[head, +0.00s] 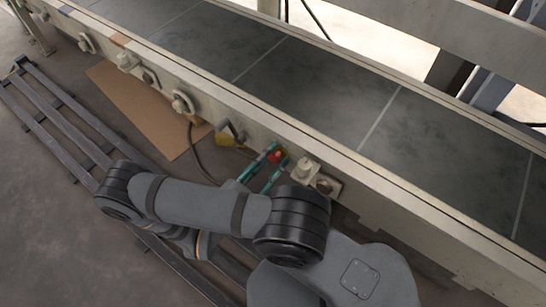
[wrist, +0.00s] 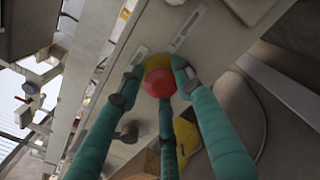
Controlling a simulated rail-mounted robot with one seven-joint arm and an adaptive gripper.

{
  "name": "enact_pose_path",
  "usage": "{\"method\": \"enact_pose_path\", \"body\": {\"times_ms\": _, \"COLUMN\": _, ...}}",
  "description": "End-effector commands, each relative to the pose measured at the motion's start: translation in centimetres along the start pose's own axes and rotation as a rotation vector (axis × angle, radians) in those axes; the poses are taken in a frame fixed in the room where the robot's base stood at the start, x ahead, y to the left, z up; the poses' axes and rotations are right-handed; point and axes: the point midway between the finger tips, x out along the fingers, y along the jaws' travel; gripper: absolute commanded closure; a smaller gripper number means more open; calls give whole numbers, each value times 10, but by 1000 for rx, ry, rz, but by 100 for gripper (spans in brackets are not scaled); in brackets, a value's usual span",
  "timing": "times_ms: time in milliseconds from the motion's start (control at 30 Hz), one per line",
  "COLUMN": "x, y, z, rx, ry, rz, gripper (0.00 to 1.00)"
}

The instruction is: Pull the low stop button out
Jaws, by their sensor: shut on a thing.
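The low stop button is a round red knob (wrist: 160,84) on a yellow base (wrist: 158,63), fixed to the side of the conveyor frame. In the head view the red button (head: 276,156) shows small between my teal fingers. My gripper (wrist: 156,76) has its fingers around the button, two at its sides and one below it in the wrist view. It is shut on the button. In the head view my gripper (head: 277,157) meets the frame's side low down. Finger contact at the button's rim is partly hidden.
The conveyor belt (head: 300,85) runs above the button. Several rollers or bearing blocks (head: 182,103) stick out along the frame's side. A yellow part (head: 226,138) and a dark cable (head: 196,155) are just left of the button. Cardboard (head: 150,110) lies on the floor.

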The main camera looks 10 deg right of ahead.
Motion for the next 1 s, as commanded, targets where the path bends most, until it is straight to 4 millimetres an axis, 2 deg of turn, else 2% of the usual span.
{"method": "enact_pose_path", "body": {"times_ms": 333, "x": 1, "y": -3, "z": 6, "rx": 0, "ry": -16, "rz": -8, "gripper": 100}}
{"method": "enact_pose_path", "body": {"times_ms": 533, "x": -10, "y": -2, "z": 7, "rx": 0, "ry": -16, "rz": -4, "gripper": 100}}
{"method": "enact_pose_path", "body": {"times_ms": 767, "x": -12, "y": -2, "z": 6, "rx": 0, "ry": -16, "rz": -3, "gripper": 100}}
{"method": "enact_pose_path", "body": {"times_ms": 800, "x": -12, "y": -2, "z": 6, "rx": 0, "ry": -16, "rz": -3, "gripper": 64}}
{"method": "enact_pose_path", "body": {"times_ms": 1000, "x": -12, "y": -1, "z": 4, "rx": 0, "ry": -12, "rz": -3, "gripper": 52}}
